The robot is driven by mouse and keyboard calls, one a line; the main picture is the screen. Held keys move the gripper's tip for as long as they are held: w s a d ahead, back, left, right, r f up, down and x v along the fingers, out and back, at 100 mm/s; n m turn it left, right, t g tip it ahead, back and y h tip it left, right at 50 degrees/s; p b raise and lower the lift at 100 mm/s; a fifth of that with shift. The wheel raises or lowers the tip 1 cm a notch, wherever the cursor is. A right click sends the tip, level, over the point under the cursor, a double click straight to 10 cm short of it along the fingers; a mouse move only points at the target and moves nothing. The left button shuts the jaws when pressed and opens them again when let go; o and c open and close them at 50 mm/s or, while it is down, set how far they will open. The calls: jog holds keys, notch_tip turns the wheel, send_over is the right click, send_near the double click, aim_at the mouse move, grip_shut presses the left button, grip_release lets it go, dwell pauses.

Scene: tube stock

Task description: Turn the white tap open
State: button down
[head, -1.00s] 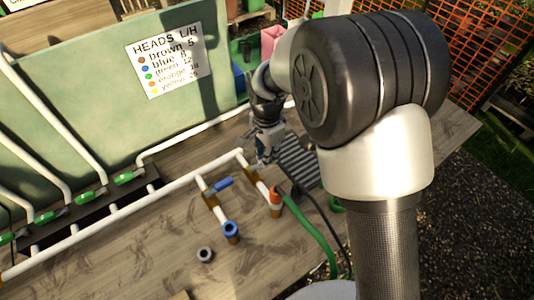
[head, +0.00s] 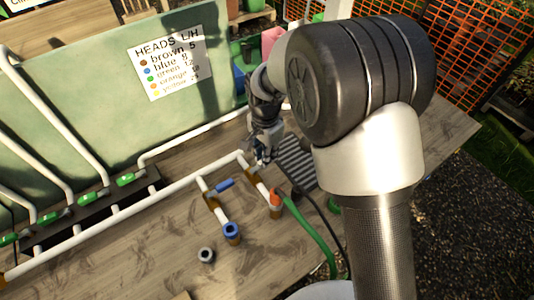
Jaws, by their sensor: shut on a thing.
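My gripper (head: 263,158) points down at the short white pipe branch (head: 256,183) that ends in an orange fitting (head: 276,200). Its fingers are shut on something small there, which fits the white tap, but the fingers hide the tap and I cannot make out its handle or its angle. To the left, a parallel branch carries a tap with a blue handle (head: 225,184) and ends in a blue fitting (head: 231,230).
Green-handled taps (head: 88,199) line the left pipes. A sign (head: 165,62) hangs on the green panel. A grey ribbed mat (head: 297,160) lies beside my gripper.

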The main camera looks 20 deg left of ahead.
jog(key=shift+s+a+n+p, duration=0.2)
jog(key=shift+a+n+p, duration=0.7)
jog(key=shift+n, duration=1.75)
jog(key=shift+s+a+n+p, duration=0.15)
jog(key=shift+a+n+p, duration=0.75)
jog(key=shift+n, duration=1.8)
jog(key=shift+s+a+n+p, duration=0.3)
jog(key=shift+a+n, duration=1.05)
jog(key=shift+n, duration=1.3)
jog(key=shift+w, duration=0.1)
jog(key=c, duration=1.6)
grip_release()
jog(key=shift+o, duration=0.2)
